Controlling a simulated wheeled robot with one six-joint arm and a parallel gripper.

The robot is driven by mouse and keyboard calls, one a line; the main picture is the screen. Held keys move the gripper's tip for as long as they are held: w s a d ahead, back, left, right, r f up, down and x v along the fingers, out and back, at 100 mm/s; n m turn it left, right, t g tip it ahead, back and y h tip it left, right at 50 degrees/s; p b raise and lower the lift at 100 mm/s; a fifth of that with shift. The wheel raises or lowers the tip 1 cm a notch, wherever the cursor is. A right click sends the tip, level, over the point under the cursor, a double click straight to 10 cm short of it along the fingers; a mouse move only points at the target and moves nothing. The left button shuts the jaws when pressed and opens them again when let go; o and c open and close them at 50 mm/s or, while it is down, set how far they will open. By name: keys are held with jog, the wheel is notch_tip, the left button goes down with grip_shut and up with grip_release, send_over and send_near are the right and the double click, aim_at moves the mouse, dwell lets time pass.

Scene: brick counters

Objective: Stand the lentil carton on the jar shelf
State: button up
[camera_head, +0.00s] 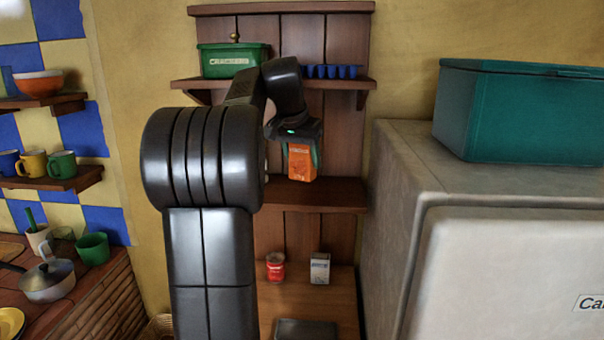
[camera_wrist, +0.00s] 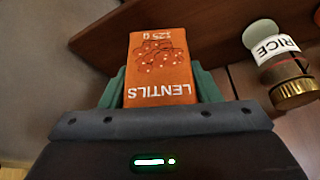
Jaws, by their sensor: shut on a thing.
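My gripper (camera_head: 302,147) is shut on the orange lentil carton (camera_head: 302,164). In the wrist view, the green fingers of my gripper (camera_wrist: 160,88) clasp the carton (camera_wrist: 160,62) on both sides. Its LENTILS label appears upside down there. In the head view the carton hangs upright, just above or at the middle brown shelf (camera_head: 335,194). I cannot tell whether its base touches the board. The shelf edge (camera_wrist: 130,25) crosses the top of the wrist view. A RICE jar (camera_wrist: 280,58) with a gold lid stands beside the carton, apart from it; my arm hides it in the head view.
The upper shelf (camera_head: 368,84) holds a green crackers tin (camera_head: 232,61) and a blue row of cups (camera_head: 332,71). Below stand a red can (camera_head: 275,267) and a small white-grey box (camera_head: 320,268). A large grey cabinet (camera_head: 500,240) rises close on the right.

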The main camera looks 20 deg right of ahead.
aim_at(302, 177)
jog(key=shift+s+a+f, duration=0.1)
jog(key=shift+s+f, duration=0.1)
jog(key=shift+f, duration=0.6)
notch_tip(302, 177, down, 3)
jog(key=shift+f, duration=0.1)
jog(key=shift+w+d+f, duration=0.2)
jog(key=shift+w+f, duration=0.25)
jog(key=shift+s, duration=0.1)
jog(key=shift+f, duration=0.15)
jog(key=o, duration=1)
jog(key=shift+o, duration=0.2)
